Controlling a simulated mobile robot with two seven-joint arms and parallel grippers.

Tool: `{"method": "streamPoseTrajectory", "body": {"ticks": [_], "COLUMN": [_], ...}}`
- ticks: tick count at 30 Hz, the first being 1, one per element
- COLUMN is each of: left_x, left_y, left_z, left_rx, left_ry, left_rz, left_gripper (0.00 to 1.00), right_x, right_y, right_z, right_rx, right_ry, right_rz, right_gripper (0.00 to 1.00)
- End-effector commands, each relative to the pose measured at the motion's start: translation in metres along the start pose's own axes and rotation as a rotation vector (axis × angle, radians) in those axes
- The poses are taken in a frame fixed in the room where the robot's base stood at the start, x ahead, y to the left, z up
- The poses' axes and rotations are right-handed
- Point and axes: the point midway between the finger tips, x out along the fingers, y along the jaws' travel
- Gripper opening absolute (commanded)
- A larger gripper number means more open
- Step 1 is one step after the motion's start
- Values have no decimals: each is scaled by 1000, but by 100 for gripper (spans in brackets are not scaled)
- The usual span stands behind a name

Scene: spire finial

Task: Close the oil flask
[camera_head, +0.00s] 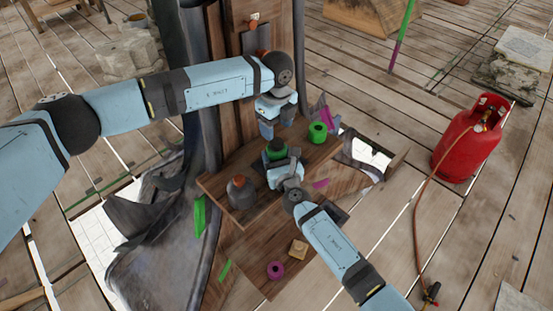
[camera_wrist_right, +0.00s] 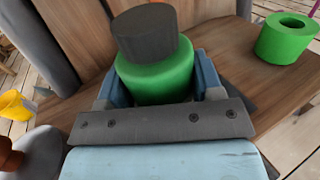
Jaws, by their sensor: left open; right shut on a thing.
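A green cylindrical flask (camera_head: 276,149) with a dark grey cap (camera_wrist_right: 146,32) on top stands upright on the wooden shelf. The cap sits on the green body (camera_wrist_right: 155,82) and looks slightly tilted or off-centre in the right wrist view. My right gripper (camera_head: 281,167) is shut around the green body, one finger on each side. My left gripper (camera_head: 267,130) is open and empty, pointing down just above and left of the cap in the head view. A grey rounded flask (camera_head: 241,193) with a reddish-brown top stands to the left. I cannot tell from its look which flask holds oil.
A green ring (camera_head: 317,132) lies on the shelf (camera_head: 217,187) to the right. A purple ring (camera_head: 275,270) and a small tan block (camera_head: 298,249) are on a lower board. A wooden post (camera_head: 235,100) rises behind. A red gas cylinder (camera_head: 466,145) stands far right.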

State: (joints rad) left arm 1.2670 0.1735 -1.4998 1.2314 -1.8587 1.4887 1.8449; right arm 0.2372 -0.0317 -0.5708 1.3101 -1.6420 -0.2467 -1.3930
Motion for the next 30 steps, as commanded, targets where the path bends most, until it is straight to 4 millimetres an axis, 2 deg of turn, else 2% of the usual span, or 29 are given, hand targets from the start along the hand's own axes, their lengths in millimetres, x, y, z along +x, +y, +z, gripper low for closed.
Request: {"method": "streamPoseTrajectory", "body": {"ticks": [3, 10, 22, 23, 29, 30], "left_x": [21, 49, 56, 56, 56, 56], "left_y": [0, 0, 0, 0, 0, 0], "left_z": [-1, 0, 0, 0, 0, 0], "left_rx": [-1, -1, 0, 0, 0, 0], "left_ry": [2, 1, 0, 0, 0, 0], "left_rz": [2, 1, -1, -1, -1, -1], "left_gripper": [61, 61, 61, 58, 12, 12], "right_x": [0, 0, 0, 0, 0, 0], "right_y": [0, 0, 0, 0, 0, 0], "right_z": [0, 0, 0, 0, 0, 0], "right_rx": [0, 0, 0, 0, 0, 0], "right_ry": [0, 0, 0, 0, 0, 0], "right_rz": [0, 0, 0, 0, 0, 0], "right_gripper": [0, 0, 0, 0, 0, 0]}}
